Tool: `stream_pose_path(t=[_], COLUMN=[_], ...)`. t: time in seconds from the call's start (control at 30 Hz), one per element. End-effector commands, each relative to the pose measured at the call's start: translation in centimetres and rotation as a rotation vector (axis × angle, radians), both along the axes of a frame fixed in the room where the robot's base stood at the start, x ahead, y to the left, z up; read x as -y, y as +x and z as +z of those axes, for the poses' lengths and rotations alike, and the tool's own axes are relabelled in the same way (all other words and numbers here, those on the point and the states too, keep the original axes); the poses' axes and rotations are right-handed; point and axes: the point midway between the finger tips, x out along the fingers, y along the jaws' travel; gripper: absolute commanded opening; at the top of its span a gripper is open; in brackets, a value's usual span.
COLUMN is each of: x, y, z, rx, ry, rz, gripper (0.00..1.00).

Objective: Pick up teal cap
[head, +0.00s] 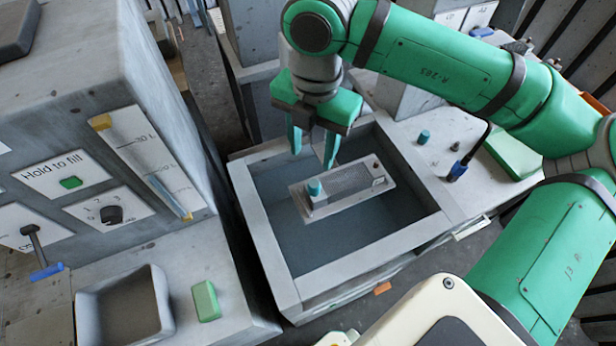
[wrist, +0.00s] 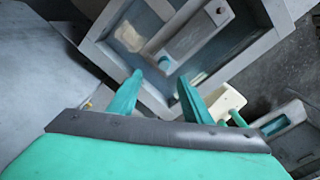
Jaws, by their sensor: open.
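A small teal cap (head: 314,187) stands at the left end of a grey metal plate (head: 345,186) that lies across the open tank (head: 258,240). A second small teal cylinder (head: 424,137) stands on the counter to the right of the tank. My gripper (head: 312,158) is open and empty, pointing down above the tank's far part, with a gap to the plate. In the wrist view my gripper (wrist: 160,80) shows its two teal fingers apart, and a teal cap (wrist: 164,62) appears on the plate just beyond the fingertips.
The tank's raised rim surrounds the plate. A grey console (head: 100,120) with dials and a gauge stands at left. A green block (head: 206,301) and a grey bin (head: 125,308) are at lower left. A blue-tipped cable (head: 458,171) and a green pad (head: 513,152) lie at right.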

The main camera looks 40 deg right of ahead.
Motion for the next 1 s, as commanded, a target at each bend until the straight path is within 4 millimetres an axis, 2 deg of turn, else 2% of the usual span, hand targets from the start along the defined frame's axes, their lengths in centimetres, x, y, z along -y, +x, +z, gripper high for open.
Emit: stream_pose_path(t=[0.17, 0.33, 0.63, 0.9, 1.0], x=[1.0, 0.9, 0.7, 0.1, 0.2], y=[-0.6, -0.6, -0.7, -1.1, -1.0], z=[-1.5, -4.1, -6.2, -9.8, -10.5], rx=[-0.012, -0.011, -0.008, -0.01, -0.009], ry=[-0.021, -0.019, -0.02, -0.018, -0.019], rz=[-0.026, -0.027, -0.024, -0.023, -0.023], gripper=[0.45, 0.45, 0.45, 0.45, 0.45])
